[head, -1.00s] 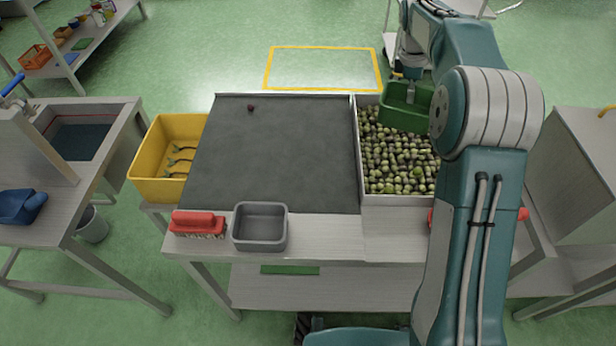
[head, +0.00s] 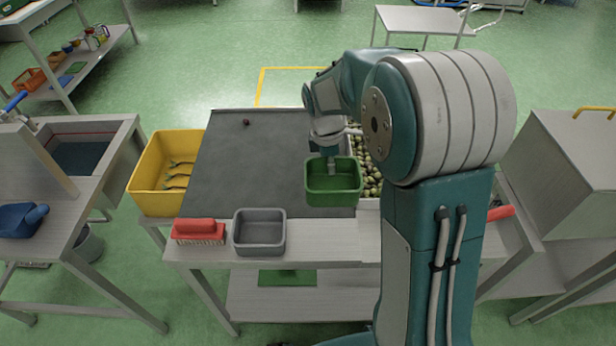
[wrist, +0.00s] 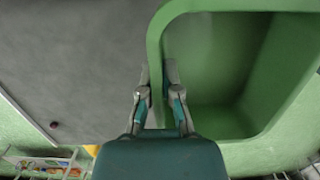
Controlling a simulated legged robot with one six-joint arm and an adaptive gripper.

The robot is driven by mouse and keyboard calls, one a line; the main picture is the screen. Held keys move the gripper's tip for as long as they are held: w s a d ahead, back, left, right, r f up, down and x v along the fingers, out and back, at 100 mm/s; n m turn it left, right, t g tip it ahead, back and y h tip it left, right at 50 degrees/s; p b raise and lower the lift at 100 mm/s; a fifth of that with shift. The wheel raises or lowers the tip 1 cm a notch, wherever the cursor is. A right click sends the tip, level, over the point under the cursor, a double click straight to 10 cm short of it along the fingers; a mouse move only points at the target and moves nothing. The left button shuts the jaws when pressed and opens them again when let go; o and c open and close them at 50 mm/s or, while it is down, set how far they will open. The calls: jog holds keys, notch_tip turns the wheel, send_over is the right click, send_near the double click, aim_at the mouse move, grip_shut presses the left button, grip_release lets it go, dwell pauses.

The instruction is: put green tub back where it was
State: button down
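The green tub (head: 333,187) hangs upright from my gripper (head: 329,160) in the head view, over the front right of the dark belt. It looks empty inside. In the wrist view the fingers of my gripper (wrist: 158,98) sit on either side of the tub's left wall (wrist: 155,60), pinching it. A green flat patch (head: 287,277) lies on the bench's lower shelf. Whether the tub touches anything below is hard to tell, but it appears raised.
A grey tub (head: 259,233) and a red brush (head: 198,231) stand on the bench's front ledge, with bare steel to their right. A yellow crate (head: 150,185) is at left. Olives (head: 371,170) fill the right bay, partly hidden by my arm. The belt (head: 255,160) holds one small dark olive.

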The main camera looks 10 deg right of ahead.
jog(key=w+f, duration=0.3)
jog(key=w, duration=0.1)
jog(key=w+f, duration=0.3)
jog(key=w, duration=0.1)
jog(key=w+f, duration=0.3)
jog(key=w, duration=0.1)
jog(key=shift+a, duration=0.2)
jog(key=shift+w+f, duration=0.25)
jog(key=shift+f, duration=1.45)
jog(key=c, duration=0.8)
grip_release()
jog(key=shift+f, duration=0.1)
